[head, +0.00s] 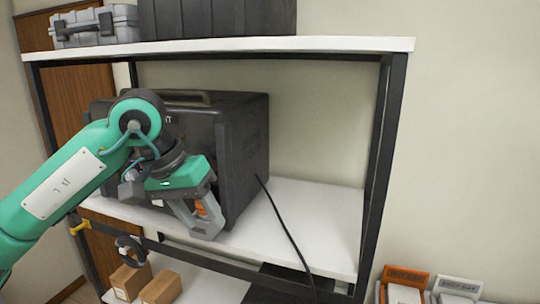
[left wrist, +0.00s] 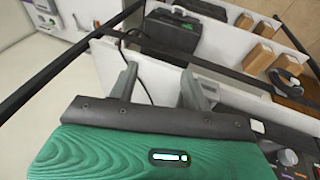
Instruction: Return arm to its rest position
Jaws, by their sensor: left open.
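My left arm comes in from the left in the head view, and my left gripper (head: 208,222) hangs in front of the black machine (head: 242,140) on the middle shelf. In the left wrist view, the two grey fingers of my left gripper (left wrist: 157,88) stand apart with nothing between them. The white shelf surface (left wrist: 157,70) shows past the fingers there. The machine's front is partly hidden behind my arm and gripper in the head view. Its knobs (left wrist: 288,157) show at the lower right of the left wrist view. My right gripper is not in view.
A black cable (head: 287,230) runs from the machine down over the shelf edge. The shelf (head: 318,220) is bare right of the machine, beside a dark post (head: 382,160). Cases (head: 95,27) stand on the top shelf. Trays (head: 403,286) stand lower right.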

